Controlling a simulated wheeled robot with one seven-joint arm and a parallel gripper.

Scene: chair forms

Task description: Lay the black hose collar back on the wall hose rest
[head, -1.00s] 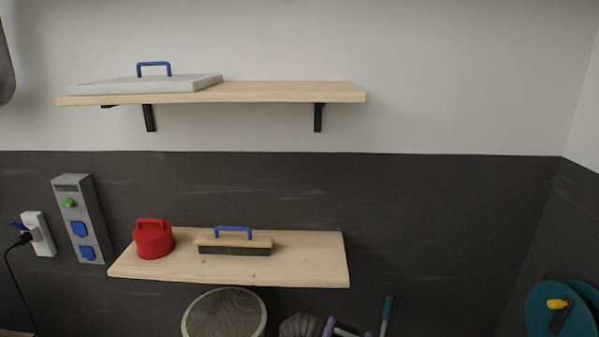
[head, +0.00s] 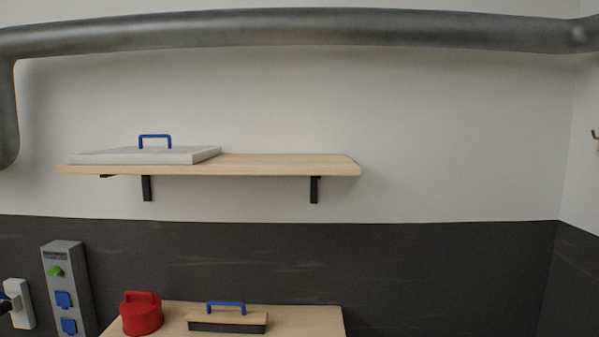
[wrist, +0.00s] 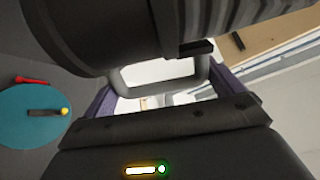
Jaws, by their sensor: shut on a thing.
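The black hose collar (wrist: 95,35) fills the top of the wrist view, with a ribbed hose (wrist: 235,15) running off to the upper right. A grey loop handle (wrist: 125,80) shows just below the collar. My gripper (wrist: 158,92), with purple fingers at both sides of the handle, is shut on the collar's handle. The exact contact is partly hidden. The head view shows neither the gripper nor the collar. I cannot make out the wall hose rest for certain; a small hook-like fitting (head: 596,138) is cut off at the head view's right edge.
A thick grey pipe (head: 300,27) crosses the wall high up. Below it, a wooden shelf (head: 280,165) holds a pale slab with a blue handle. A lower shelf (head: 310,320) holds a red canister (head: 141,316) and a brush (head: 227,318). A teal disc (wrist: 30,130) lies left in the wrist view.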

